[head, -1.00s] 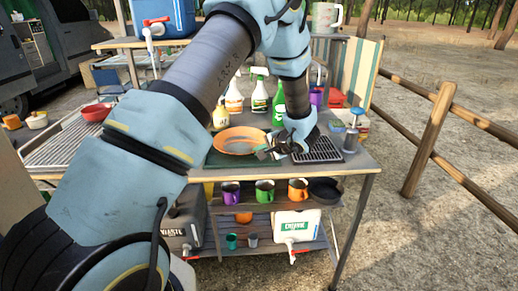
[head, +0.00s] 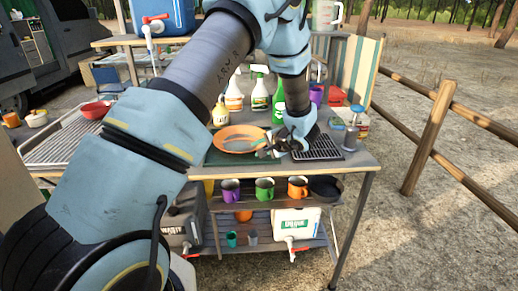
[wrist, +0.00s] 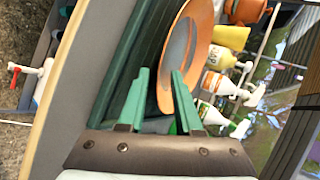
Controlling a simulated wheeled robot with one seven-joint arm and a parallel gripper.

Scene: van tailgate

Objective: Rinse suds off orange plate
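The orange plate (head: 240,132) lies in a dark green shallow basin (head: 213,157) on the worktop. A grey patch covers its middle; I cannot tell whether this is suds. In the wrist view the plate (wrist: 194,22) shows its orange rim and grey centre. My gripper (head: 266,152) is at the plate's right edge in the head view. In the wrist view its two green fingers (wrist: 161,72) stand apart. The plate's near rim shows between them, with the right finger overlapping the plate. I cannot tell whether they touch it.
Several bottles, including a white spray bottle (head: 259,92), stand behind the plate. A black drain rack (head: 320,148) and a pump dispenser (head: 350,139) are to the right. Mugs, including a green one (head: 264,190), sit on the shelf below. A red bowl (head: 97,109) is at left.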

